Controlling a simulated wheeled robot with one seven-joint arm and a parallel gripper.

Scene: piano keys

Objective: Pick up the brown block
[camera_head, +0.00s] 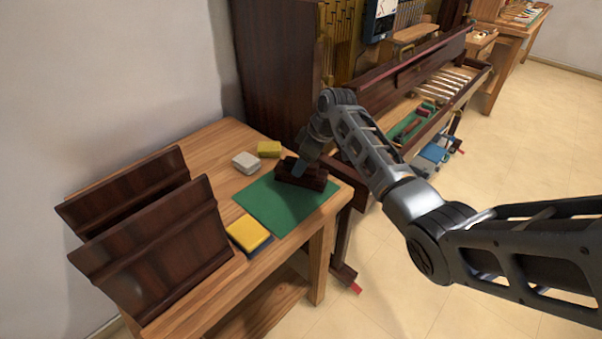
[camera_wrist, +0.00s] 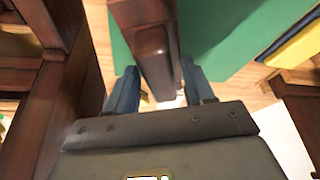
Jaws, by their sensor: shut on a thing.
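The brown block (camera_head: 312,180) is dark, reddish wood and is at the far right part of the green mat (camera_head: 272,207) on the wooden table. In the wrist view, the brown block (camera_wrist: 152,55) runs up from between my two fingers. My gripper (camera_head: 300,168) comes down on the block from above and is shut on it. In the wrist view, my gripper's (camera_wrist: 160,88) blue-grey fingers stand on either side of the block. I cannot tell whether the block touches the mat or is slightly raised.
A white block (camera_head: 245,162) and a yellow sponge (camera_head: 269,149) lie behind the mat. A yellow pad (camera_head: 248,233) lies at its front left. Two dark wooden panels (camera_head: 150,240) stand at the table's left. The piano (camera_head: 280,75) stands close behind and right of the table.

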